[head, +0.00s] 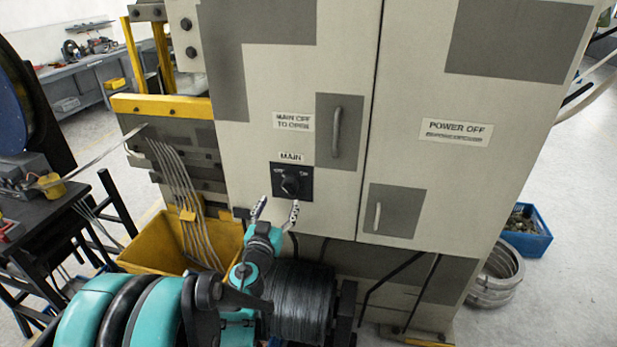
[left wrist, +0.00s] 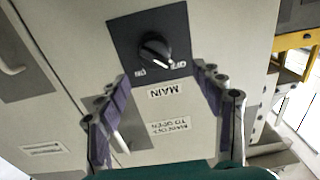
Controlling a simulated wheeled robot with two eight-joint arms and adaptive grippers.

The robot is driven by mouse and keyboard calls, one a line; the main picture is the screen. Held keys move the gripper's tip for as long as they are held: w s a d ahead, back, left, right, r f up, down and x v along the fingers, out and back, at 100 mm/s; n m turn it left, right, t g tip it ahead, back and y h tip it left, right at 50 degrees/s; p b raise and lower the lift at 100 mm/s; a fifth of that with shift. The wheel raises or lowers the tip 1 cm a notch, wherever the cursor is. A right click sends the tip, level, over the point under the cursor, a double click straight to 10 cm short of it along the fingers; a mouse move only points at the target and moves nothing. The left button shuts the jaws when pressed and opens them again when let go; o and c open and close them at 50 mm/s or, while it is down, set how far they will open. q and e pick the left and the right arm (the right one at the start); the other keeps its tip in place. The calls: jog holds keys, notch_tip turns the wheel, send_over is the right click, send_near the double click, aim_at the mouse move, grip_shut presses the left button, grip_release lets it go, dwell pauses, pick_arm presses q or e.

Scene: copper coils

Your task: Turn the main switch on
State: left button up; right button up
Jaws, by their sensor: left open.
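The main switch (head: 290,184) is a black rotary knob on a dark square plate, under a MAIN label (head: 291,157) on the grey cabinet (head: 340,215). My left gripper (head: 277,212) is just below and in front of the switch plate. Its fingers are spread apart and empty, one toward each side of the plate, not around the knob. It also shows open in the left wrist view (left wrist: 160,85). My right gripper is not in view.
Cabinet door handles (head: 336,132) and (head: 377,216) stick out nearby. A yellow bin (head: 170,245) with metal strips stands at lower left. A dark wire coil (head: 300,300) sits below the switch. A blue crate (head: 527,230) is on the floor at right.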

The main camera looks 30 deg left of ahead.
aim_at(288, 192)
pick_arm(q)
jog(key=shift+h, duration=0.3)
jog(key=x, duration=0.8)
jog(key=shift+w+d+f+b, duration=0.1)
jog(key=shift+d+f+b, duration=0.15)
jog(key=shift+b, duration=0.15)
jog(key=shift+r, duration=0.1)
jog(key=c, duration=1.2)
